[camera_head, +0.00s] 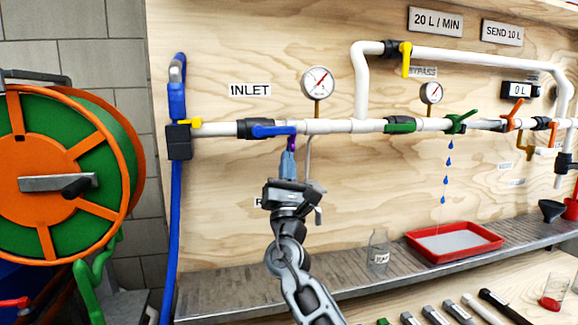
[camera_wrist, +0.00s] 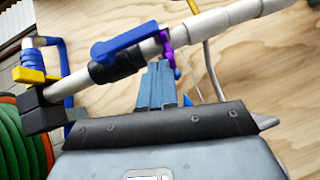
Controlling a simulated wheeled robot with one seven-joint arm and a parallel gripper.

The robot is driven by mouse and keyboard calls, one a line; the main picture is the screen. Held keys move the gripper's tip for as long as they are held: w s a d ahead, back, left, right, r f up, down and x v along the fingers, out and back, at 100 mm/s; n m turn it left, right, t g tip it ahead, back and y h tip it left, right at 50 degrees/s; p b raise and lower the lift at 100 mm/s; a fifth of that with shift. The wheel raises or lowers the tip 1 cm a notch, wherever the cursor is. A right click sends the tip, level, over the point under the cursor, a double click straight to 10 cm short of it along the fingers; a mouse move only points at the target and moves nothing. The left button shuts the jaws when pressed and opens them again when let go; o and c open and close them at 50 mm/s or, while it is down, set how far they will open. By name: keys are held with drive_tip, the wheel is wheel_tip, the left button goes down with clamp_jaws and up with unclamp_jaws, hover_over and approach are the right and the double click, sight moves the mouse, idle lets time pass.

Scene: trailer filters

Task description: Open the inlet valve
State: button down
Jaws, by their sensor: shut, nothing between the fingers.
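The INLET label (camera_head: 250,90) is on the plywood wall above a dark valve body on the white pipe. This valve has a blue lever (camera_head: 272,130) lying roughly along the pipe; the lever also shows in the wrist view (camera_wrist: 122,45), upper middle. My gripper (camera_head: 288,150) is shut and empty, just below the pipe near the right end of the lever. In the wrist view its blue fingertips (camera_wrist: 158,72) are together, below the pipe, close to a small purple piece (camera_wrist: 167,46) on it. I cannot tell whether they touch anything.
A yellow handle (camera_head: 192,122) sits on a dark block at the pipe's left end, by a blue hose (camera_head: 172,240). A gauge (camera_head: 317,82) stands above the pipe. Blue drops fall below the green handle (camera_head: 461,122) over a red tray (camera_head: 455,239). An orange-green reel (camera_head: 60,180) stands left.

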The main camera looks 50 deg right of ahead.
drive_tip(key=d+b+v, duration=0.1)
drive_tip(key=b+v, duration=0.1)
drive_tip(key=v, duration=0.8)
drive_tip(key=shift+s+f, duration=0.45)
drive_tip(key=shift+f, duration=0.15)
drive_tip(key=shift+d, duration=0.1)
drive_tip(key=s+a+f+m+g+y, duration=0.1)
drive_tip(key=s+a+f+m+y, duration=0.15)
drive_tip(key=f, duration=0.35)
drive_tip(key=s+a+f+m+y, duration=0.1)
drive_tip(key=a+f+y, duration=0.2)
drive_tip(key=f, duration=0.4)
drive_tip(key=s+a+f+m+g+y, duration=0.1)
drive_tip(key=s+a+f+m+y, duration=0.35)
drive_tip(key=s+a+f, duration=0.35)
drive_tip(key=s+a+f+m+g+y, duration=0.1)
drive_tip(key=s+a+f+m+y, duration=0.45)
drive_tip(key=s, duration=0.55)
drive_tip(key=s+a+r+m+y, duration=0.2)
drive_tip(key=s+r+m, duration=0.15)
drive_tip(key=s, duration=0.45)
drive_tip(key=s+a+r+m+y, duration=0.25)
drive_tip(key=s+m, duration=0.25)
drive_tip(key=s, duration=0.3)
wheel_tip(320, 180, up, 17)
drive_tip(key=p, duration=1.7)
drive_tip(key=shift+w+d+m+h, duration=0.15)
drive_tip(key=shift+w+m+h, duration=0.1)
drive_tip(key=shift+m+h, duration=0.05)
